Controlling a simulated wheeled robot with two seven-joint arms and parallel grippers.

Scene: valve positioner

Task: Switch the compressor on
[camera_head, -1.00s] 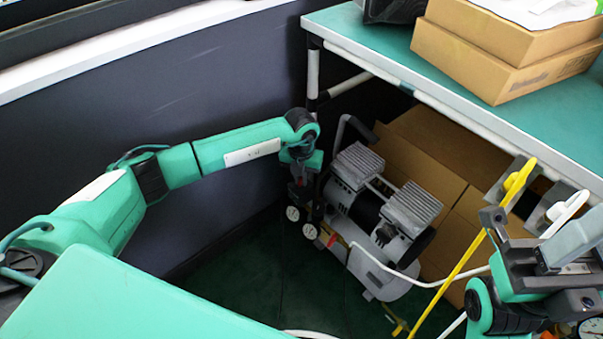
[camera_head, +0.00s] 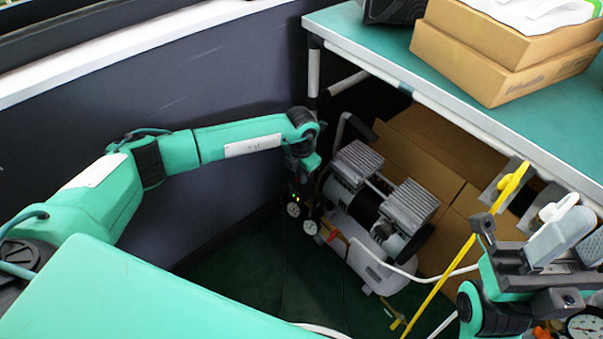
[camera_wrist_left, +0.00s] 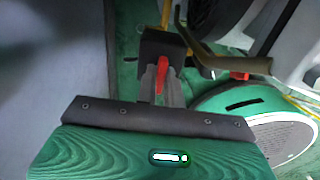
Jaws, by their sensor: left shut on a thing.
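The grey compressor (camera_head: 375,205) stands on the dark green floor under the bench, with two finned cylinder heads and a white tank. My left gripper (camera_wrist_left: 160,82) is at the compressor's left end, pointing down beside the round gauges (camera_head: 293,209). In the left wrist view its grey fingers are shut on a red part (camera_wrist_left: 162,74), just below a black box (camera_wrist_left: 163,45). The fingertips are hidden by the wrist in the head view.
A green-topped bench (camera_head: 390,50) stands over the compressor, with cardboard boxes (camera_head: 500,60) on it. A yellow-handled valve (camera_head: 512,185) hangs at its front edge near my right gripper. A dark wall (camera_head: 120,120) is close on the left.

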